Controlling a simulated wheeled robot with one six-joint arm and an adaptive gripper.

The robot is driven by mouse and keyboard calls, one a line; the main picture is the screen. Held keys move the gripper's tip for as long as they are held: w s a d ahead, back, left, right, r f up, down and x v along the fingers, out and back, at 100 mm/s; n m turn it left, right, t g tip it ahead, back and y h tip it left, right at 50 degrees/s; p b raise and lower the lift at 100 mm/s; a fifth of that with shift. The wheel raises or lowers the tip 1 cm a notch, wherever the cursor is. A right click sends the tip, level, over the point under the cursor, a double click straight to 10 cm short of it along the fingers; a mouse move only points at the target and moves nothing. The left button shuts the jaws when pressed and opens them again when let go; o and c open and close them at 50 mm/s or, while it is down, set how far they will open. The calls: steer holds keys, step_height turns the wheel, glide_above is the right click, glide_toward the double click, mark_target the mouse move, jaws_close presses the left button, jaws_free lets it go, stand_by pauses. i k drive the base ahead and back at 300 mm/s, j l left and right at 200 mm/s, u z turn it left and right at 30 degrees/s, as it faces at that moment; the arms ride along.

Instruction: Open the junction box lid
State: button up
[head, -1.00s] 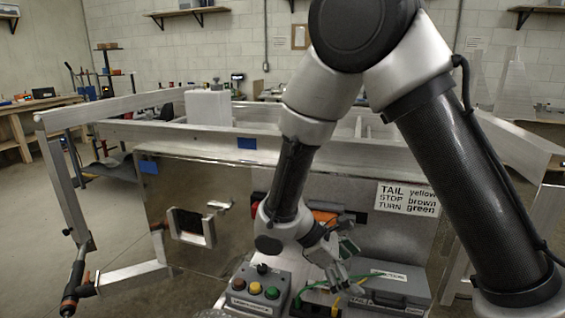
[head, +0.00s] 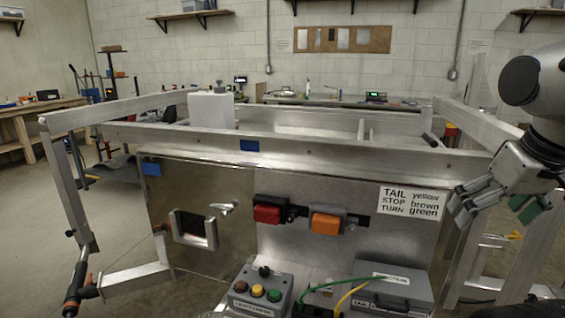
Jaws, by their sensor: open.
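The grey junction box (head: 408,291) sits low at the bottom right of centre, with a white label on its top that seems to read "JUNCTION". Its lid looks shut, and a dark handle-like part shows at its front. The bottom of the box is cut off by the picture edge. My gripper (head: 496,204) is at the right, in front of the trailer frame, above and to the right of the box and well apart from it. Its fingers are spread and no object shows between them.
A control box with coloured buttons (head: 256,291) stands left of the junction box. Green (head: 345,281) and yellow (head: 352,292) wires run beside and across the junction box. Red (head: 268,210) and orange (head: 326,222) lamps and a wiring label (head: 409,201) are on the panel behind.

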mark_target(408, 287)
steer(key=k+l+z, duration=0.15)
steer(key=z, duration=0.2)
steer(key=k+l+z, duration=0.15)
steer(key=z, duration=0.2)
steer(key=k+l+z, duration=0.2)
steer(key=z, duration=0.15)
